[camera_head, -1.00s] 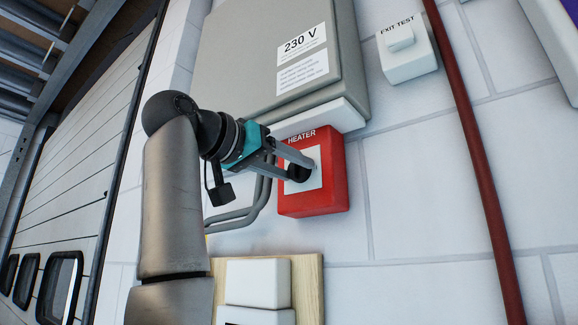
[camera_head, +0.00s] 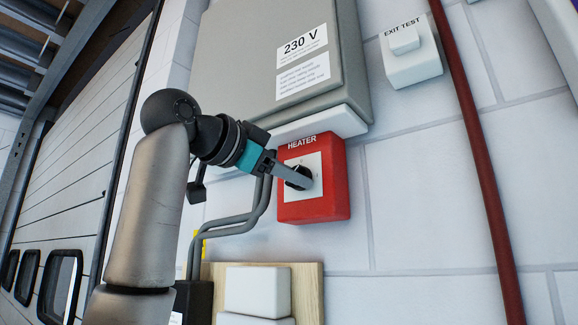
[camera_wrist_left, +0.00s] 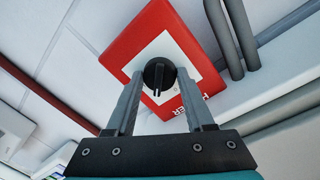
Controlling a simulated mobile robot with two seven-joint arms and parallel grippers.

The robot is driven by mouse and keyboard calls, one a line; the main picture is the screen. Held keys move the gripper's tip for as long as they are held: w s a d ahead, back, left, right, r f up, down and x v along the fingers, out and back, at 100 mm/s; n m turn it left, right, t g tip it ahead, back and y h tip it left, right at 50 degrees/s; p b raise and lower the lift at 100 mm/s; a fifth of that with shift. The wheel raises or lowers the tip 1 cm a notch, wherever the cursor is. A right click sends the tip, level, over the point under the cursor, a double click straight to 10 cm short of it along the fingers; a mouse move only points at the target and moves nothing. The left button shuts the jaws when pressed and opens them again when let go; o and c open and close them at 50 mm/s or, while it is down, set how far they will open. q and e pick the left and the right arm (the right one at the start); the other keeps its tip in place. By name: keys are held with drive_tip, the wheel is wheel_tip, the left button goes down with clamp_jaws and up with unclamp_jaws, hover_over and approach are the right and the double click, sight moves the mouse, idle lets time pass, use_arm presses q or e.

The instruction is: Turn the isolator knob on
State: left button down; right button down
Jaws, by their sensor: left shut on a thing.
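The isolator is a red box (camera_head: 336,188) labelled HEATER on the wall, with a white square plate and a round black knob (camera_head: 303,172) at its centre. My left gripper (camera_head: 299,181) reaches it from the left, its fingertips at the knob and partly covering it. In the left wrist view the black knob (camera_wrist_left: 158,72) sits between the two grey fingertips, which are shut on its sides. A pale line marks the knob's face there. The plate's lettering is too small to read. My right gripper is not in view.
A grey 230 V cabinet (camera_head: 240,60) hangs just above the red box. Grey conduits (camera_head: 238,218) run below my left wrist. A white EXIT TEST button box (camera_head: 412,62) and a red pipe (camera_head: 482,165) are to the right. White switches on a wooden board (camera_head: 308,290) sit below.

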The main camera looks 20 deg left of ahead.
use_arm(q)
drive_tip(key=shift+d+m+y+p, duration=0.1)
drive_tip(key=shift+m+y+p, duration=0.5)
drive_tip(key=shift+m+p, duration=2.6)
drive_tip(key=shift+m+b, duration=0.65)
drive_tip(key=shift+m, duration=0.25)
drive_tip(key=shift+c, duration=1.4)
unclamp_jaws()
drive_tip(key=shift+s, duration=0.15)
drive_tip(key=b+v, duration=0.3)
drive_tip(key=v, duration=1.2)
